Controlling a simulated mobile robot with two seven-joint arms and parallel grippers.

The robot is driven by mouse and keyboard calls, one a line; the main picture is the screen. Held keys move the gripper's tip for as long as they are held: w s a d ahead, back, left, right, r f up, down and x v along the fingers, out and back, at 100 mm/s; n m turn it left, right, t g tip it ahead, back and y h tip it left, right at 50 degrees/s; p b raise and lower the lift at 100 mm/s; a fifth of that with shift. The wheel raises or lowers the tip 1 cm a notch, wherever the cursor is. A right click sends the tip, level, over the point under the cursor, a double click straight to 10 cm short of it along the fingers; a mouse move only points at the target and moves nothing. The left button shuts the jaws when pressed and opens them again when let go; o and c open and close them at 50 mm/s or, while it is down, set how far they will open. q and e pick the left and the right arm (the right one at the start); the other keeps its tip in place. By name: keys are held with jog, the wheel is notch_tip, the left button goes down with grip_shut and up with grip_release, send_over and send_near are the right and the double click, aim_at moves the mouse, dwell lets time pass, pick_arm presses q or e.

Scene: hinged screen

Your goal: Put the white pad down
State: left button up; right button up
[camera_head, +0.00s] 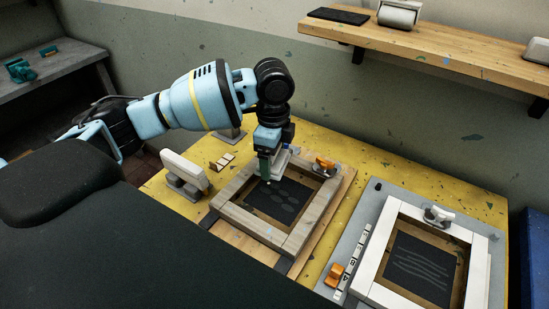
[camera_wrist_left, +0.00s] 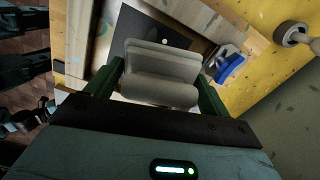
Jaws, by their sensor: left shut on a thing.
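The white pad (camera_wrist_left: 160,72), a pale block with a rounded edge, sits between the green fingers of my left gripper (camera_wrist_left: 158,88) in the left wrist view. In the head view, my left gripper (camera_head: 268,168) points down over the wooden hinged frame (camera_head: 229,208), near its far side. Only part of the white pad (camera_head: 281,160) shows there, behind the fingers. The gripper is shut on it. Whether the pad touches the surface below cannot be told. A dark sheet with faint oval marks (camera_head: 283,199) lies inside the frame. My right gripper is not in view.
A second frame, white (camera_head: 383,246), stands at right on a grey board with an orange knob (camera_head: 335,274). A pale block on a stand (camera_head: 184,172) is left of the wooden frame. An orange clamp (camera_head: 325,163) is at its far corner. A wooden shelf (camera_head: 435,48) hangs behind.

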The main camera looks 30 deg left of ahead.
pick_arm(q)
jog(key=s+d+n, duration=0.5)
jog(key=s+n, duration=0.2)
jog(key=n, duration=0.8)
jog(key=shift+s+f+n, duration=0.3)
jog(key=shift+f+n, duration=0.1)
jog(key=shift+d, duration=0.1)
